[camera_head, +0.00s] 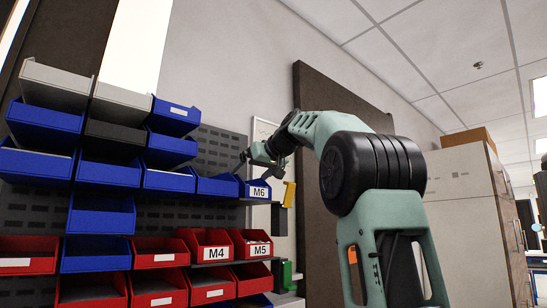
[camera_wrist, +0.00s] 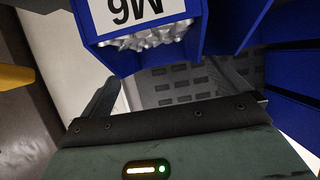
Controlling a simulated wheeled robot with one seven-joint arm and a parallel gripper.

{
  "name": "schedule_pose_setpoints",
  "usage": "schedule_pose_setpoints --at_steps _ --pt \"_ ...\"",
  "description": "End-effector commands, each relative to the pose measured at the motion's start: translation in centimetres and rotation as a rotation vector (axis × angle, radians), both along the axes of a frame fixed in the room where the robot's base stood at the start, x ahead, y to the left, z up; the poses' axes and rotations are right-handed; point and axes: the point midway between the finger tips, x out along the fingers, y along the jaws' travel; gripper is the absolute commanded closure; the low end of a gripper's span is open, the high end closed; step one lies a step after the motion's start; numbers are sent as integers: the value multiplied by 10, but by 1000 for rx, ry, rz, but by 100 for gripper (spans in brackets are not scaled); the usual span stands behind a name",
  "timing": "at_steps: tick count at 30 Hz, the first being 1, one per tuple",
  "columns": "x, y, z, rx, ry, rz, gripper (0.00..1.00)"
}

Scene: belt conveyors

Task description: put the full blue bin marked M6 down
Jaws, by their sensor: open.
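The blue bin marked M6 (camera_head: 247,188) sits at the right end of a row of blue bins on the rack, level with its neighbour. In the wrist view the M6 bin (camera_wrist: 124,62) is upside down at the top, with its white label and many shiny metal pieces inside. My gripper (camera_head: 264,161) is just above and behind this bin in the head view. In the wrist view my gripper (camera_wrist: 166,75) has its two dark fingers spread apart, with nothing clamped between them. The bin's underside and the exact contact with its shelf are hidden.
Another blue bin (camera_head: 217,186) stands directly left of M6. Red bins M4 (camera_head: 210,240) and M5 (camera_head: 252,238) sit below. A yellow part (camera_head: 290,194) hangs close on the right. A dark perforated panel (camera_head: 222,148) is behind the bins.

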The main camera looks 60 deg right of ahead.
Motion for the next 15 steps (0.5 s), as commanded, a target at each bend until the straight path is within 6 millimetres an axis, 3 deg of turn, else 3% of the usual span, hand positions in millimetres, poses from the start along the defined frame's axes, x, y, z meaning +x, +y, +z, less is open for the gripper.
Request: schedule_pose_setpoints --at_steps 9,15 --pt "-70 16 27 -5 -3 -3 0" --pt "-103 24 44 -3 -3 -3 0"
